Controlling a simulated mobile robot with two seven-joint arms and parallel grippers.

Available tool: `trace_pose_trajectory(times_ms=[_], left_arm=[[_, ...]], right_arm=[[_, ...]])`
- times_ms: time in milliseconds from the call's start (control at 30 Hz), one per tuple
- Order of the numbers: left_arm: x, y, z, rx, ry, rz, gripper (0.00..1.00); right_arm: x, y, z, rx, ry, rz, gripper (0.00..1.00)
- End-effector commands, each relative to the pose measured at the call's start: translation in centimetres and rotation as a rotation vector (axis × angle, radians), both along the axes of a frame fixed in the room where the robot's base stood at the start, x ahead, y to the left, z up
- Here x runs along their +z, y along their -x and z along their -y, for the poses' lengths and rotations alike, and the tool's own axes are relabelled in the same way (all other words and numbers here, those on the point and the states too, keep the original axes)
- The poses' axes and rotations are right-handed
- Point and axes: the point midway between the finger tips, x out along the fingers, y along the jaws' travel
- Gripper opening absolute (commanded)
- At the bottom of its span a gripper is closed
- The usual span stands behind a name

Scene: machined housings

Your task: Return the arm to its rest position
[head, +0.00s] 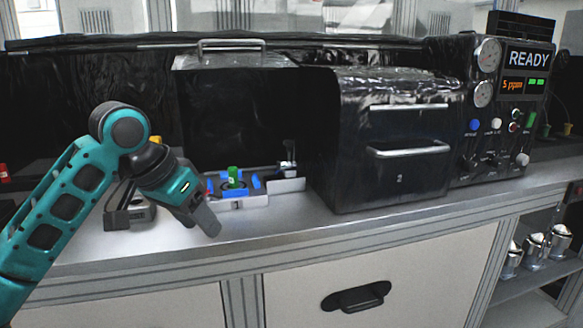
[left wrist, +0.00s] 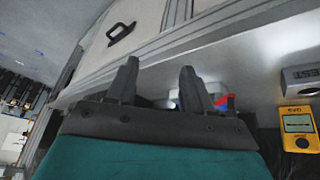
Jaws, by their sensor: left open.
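My left arm (head: 60,205) comes in from the left, teal with dark joints. Its left gripper (head: 211,229) points down and right over the front part of the bench top, in front of the white fixture (head: 243,203) with blue and green parts. In the left wrist view the two dark fingers of the left gripper (left wrist: 158,72) stand apart with nothing between them. The fixture shows partly behind one finger in that view. My right gripper is not in view.
The grey bench top (head: 300,215) is clear in front. A dark machine (head: 385,185) with handles stands right of the fixture, beside a control panel (head: 527,58) reading READY. A grey box (head: 128,215) stands near my arm. A yellow meter (left wrist: 297,140) lies on the bench. Metal housings (head: 535,248) sit on right shelves.

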Motion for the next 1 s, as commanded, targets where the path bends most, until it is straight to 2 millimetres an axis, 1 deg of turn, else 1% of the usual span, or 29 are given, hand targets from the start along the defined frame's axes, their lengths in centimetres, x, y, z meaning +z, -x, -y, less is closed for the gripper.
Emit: trace_pose_trajectory(times_ms=[33, 167, 200, 267, 300, 367, 400, 467, 500, 600, 667, 700, 767, 800, 867, 900, 967, 1000], left_arm=[[-2.1, -0.1, 0.6, 0.003, 0.026, 0.001, 0.51], [-7.0, -0.7, 2.1, 0.031, 0.099, 0.037, 0.51], [-8.7, -0.7, 2.5, 0.043, 0.122, 0.05, 0.51], [-11.3, -0.6, 3.0, 0.064, 0.155, 0.072, 0.51], [-12.9, -0.4, 3.3, 0.079, 0.174, 0.087, 0.51], [-15.3, 0.0, 3.6, 0.104, 0.202, 0.113, 0.51], [-16.9, 0.4, 3.7, 0.121, 0.216, 0.128, 0.51], [-19.1, 1.1, 3.8, 0.148, 0.236, 0.154, 0.51], [-20.6, 1.7, 3.8, 0.166, 0.246, 0.17, 0.51], [-24.2, 3.5, 3.5, 0.213, 0.263, 0.214, 0.51], [-26.1, 4.8, 3.2, 0.241, 0.268, 0.242, 0.51], [-27.4, 5.8, 3.0, 0.258, 0.266, 0.258, 0.51], [-29.1, 7.4, 2.5, 0.285, 0.262, 0.287, 0.51], [-30.2, 8.6, 2.2, 0.3, 0.255, 0.303, 0.51], [-31.7, 10.5, 1.6, 0.322, 0.242, 0.331, 0.51], [-32.6, 11.8, 1.2, 0.334, 0.231, 0.349, 0.51], [-33.8, 13.9, 0.5, 0.35, 0.211, 0.376, 0.51], [-34.5, 15.3, 0.1, 0.358, 0.195, 0.392, 0.51]], right_arm=[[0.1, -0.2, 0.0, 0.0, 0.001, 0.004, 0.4], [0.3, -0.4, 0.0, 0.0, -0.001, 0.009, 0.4], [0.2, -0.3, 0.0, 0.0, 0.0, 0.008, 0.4], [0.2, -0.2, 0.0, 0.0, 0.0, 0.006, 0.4], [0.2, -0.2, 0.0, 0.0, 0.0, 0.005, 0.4], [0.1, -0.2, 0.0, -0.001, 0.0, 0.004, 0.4], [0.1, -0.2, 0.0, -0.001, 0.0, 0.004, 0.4], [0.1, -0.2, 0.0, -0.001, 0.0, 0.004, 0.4], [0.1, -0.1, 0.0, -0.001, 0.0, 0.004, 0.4], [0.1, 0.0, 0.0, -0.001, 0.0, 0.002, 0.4], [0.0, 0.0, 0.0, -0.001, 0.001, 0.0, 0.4], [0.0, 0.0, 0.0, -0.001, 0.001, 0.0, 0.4], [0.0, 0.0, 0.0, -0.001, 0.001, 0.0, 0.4], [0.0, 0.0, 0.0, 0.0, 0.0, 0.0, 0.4], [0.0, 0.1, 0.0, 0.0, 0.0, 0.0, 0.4], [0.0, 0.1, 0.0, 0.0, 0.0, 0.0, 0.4], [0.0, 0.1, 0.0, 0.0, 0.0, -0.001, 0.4], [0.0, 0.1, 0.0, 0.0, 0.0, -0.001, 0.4]])
